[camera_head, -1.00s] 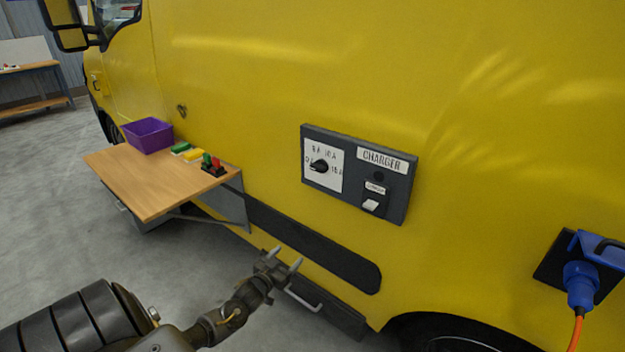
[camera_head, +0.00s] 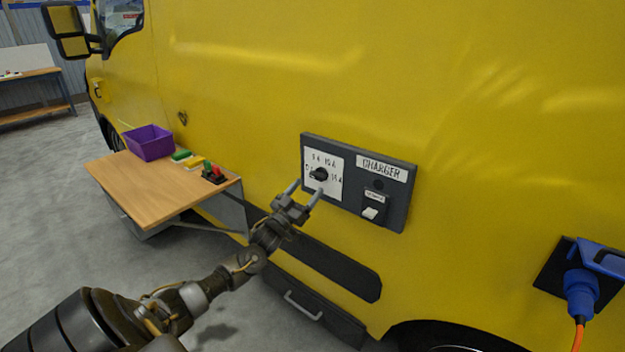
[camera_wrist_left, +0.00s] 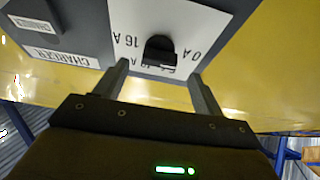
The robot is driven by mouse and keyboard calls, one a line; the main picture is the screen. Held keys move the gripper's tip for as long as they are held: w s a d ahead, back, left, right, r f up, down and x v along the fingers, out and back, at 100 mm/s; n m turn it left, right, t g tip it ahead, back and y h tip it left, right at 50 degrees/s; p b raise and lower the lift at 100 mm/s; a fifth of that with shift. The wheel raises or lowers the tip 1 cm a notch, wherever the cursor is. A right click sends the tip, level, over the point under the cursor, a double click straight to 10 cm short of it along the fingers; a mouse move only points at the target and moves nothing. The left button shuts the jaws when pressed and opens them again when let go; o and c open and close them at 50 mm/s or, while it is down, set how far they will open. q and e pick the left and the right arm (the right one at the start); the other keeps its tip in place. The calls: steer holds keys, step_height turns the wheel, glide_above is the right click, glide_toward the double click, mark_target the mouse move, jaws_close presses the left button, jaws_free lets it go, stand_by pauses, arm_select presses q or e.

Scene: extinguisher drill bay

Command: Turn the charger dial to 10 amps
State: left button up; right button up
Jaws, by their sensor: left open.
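The charger panel (camera_head: 345,212) is a dark grey box on the side of a yellow van. Its black dial (camera_head: 319,174) sits on a white plate (camera_head: 334,191) marked with amp values; the pointer's setting is too small to tell. My left gripper (camera_head: 305,190) is open, its two fingers pointing up at the panel just below and in front of the dial. In the left wrist view the dial (camera_wrist_left: 159,50) lies beyond and between the open fingertips (camera_wrist_left: 158,70), with nothing held. The plate shows upside down there, with 16 A and 0 A legible. My right gripper is not in view.
A wooden fold-down shelf (camera_head: 150,190) at left holds a purple bin (camera_head: 149,142) and small coloured items. A blue plug (camera_head: 581,290) with an orange cable is at far right. A black handle drawer (camera_head: 310,305) lies below.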

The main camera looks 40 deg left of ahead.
mark_target(315, 178)
arm_select(q)
steer(key=shift+p+x, duration=0.3)
steer(key=shift+x, duration=1.65)
steer(key=shift+c, duration=0.4)
steer(key=c, duration=0.9)
